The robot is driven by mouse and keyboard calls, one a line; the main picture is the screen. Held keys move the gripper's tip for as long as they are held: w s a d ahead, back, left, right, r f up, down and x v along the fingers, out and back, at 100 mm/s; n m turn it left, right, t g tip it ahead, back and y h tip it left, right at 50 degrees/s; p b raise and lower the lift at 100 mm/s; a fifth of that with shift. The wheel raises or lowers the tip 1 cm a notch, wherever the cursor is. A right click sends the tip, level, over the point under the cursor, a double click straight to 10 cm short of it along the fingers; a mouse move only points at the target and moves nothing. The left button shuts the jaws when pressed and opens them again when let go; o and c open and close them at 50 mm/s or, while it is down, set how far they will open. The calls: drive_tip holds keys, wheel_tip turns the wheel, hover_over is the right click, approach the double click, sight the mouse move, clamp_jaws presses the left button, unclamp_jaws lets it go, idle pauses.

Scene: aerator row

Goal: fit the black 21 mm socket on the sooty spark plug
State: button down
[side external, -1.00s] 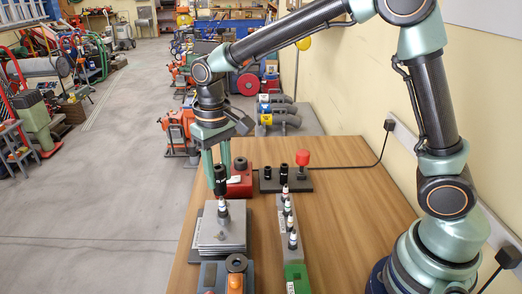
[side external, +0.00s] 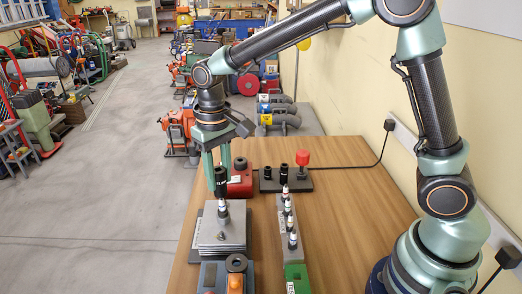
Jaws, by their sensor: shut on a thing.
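My gripper (side external: 218,163) is shut on a black socket (side external: 221,181), which hangs upright from the fingers. A spark plug (side external: 223,209) with a white upper part stands upright on a grey stacked block (side external: 222,234), directly below the socket. The socket's lower end is at the plug's tip; I cannot tell whether it touches or covers the tip. Soot on the plug is too small to make out.
Several other spark plugs stand in a grey rail (side external: 283,226) to the right, with a green end (side external: 297,278). Behind are a red box (side external: 240,181) and a dark stand (side external: 287,185) with black sockets and a red-topped piece. The table's right side is clear.

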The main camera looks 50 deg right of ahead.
sight(221, 195)
drive_tip(key=shift+f, duration=1.05)
drive_tip(key=shift+f, duration=0.35)
drive_tip(key=shift+f, duration=0.65)
drive_tip(key=shift+f, duration=0.35)
drive_tip(key=shift+f, duration=0.5)
drive_tip(key=shift+c, duration=2.2)
unclamp_jaws()
